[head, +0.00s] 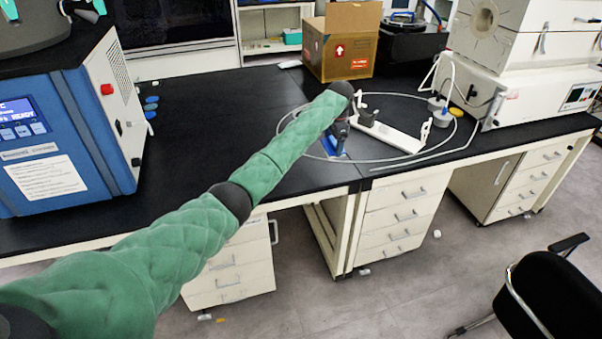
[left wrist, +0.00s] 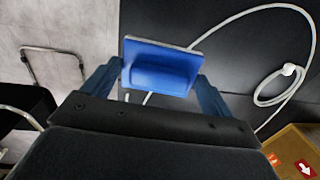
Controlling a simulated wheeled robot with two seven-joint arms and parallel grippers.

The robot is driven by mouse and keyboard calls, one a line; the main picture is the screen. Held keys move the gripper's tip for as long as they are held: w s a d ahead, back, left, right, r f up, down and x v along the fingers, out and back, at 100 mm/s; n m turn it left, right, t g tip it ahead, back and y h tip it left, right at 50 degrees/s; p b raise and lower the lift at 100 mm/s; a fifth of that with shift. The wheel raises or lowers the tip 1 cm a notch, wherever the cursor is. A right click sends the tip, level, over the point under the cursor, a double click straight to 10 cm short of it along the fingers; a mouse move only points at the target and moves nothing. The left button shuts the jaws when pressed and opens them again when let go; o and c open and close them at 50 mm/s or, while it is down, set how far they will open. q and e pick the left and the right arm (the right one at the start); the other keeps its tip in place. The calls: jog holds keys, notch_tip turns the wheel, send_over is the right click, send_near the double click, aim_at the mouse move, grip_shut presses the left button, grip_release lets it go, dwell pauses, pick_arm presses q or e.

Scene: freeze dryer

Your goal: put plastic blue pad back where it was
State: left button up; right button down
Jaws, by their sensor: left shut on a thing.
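The plastic blue pad (left wrist: 160,68) is a small flat rectangle with a pale edge. In the left wrist view it sits between the two fingers of my left gripper (left wrist: 163,88), which is shut on it. In the head view, my left arm reaches across the bench, and the left gripper (head: 338,143) is over the black bench top near its front edge. Only a small blue part of the pad (head: 338,157) shows there, and the gripper hides much of the rest. I cannot tell whether the pad touches the bench. My right gripper is not in view.
A white stand (head: 395,136) lies right of the gripper, inside a loop of pale tubing (head: 452,140). A cardboard box (head: 341,45) stands behind. A blue machine (head: 75,140) is at left and white equipment (head: 520,90) at right. The black bench (head: 215,110) between is mostly clear.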

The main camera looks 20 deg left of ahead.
pick_arm(q)
jog(key=shift+s+r+g+h, duration=0.1)
jog(key=shift+s+g+h, duration=0.15)
jog(key=shift+g+h, duration=0.05)
jog(key=shift+s+a, duration=0.1)
jog(key=s+a+f+p, duration=0.1)
jog(key=a+f, duration=0.1)
jog(key=a, duration=0.1)
jog(key=s+a+f+p, duration=0.1)
jog(key=a+f+p, duration=0.1)
jog(key=a, duration=0.2)
jog(key=s+a+f+p, duration=0.1)
jog(key=a+f+p, duration=0.1)
jog(key=a, duration=0.2)
jog(key=shift+f, duration=0.4)
notch_tip(320, 180, down, 3)
jog(key=shift+r+p, duration=0.1)
jog(key=shift+p, duration=0.95)
jog(key=shift+f, duration=0.7)
jog(key=o, duration=0.7)
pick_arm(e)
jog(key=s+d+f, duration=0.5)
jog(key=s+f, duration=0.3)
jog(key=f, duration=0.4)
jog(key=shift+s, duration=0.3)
pick_arm(q)
jog(key=shift+r, duration=0.15)
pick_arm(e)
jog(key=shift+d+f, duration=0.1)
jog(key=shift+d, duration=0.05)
